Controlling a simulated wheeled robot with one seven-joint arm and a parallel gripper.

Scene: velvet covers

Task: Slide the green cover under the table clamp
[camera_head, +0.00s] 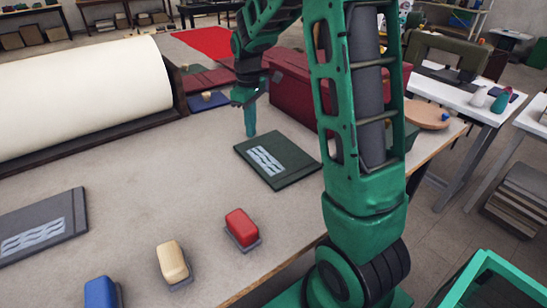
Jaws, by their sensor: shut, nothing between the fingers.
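A dark green cover (283,155) with a pale blue wave panel lies flat on the table (140,190), near its right edge. My gripper (250,133) points down at the far left edge of this cover. Its fingers are together with nothing between them; I cannot tell whether the tip touches the cover or the table. A second dark, greyish cover (70,208) with a similar wave panel lies at the left edge of the view. I cannot clearly make out a table clamp; my arm hides part of the table's right side.
Red (240,226), cream (171,258) and blue (101,293) blocks stand along the near side. A long cream roll (80,95) lies at the back left. A dark red box (290,88) stands behind the cover. The table between the two covers is clear.

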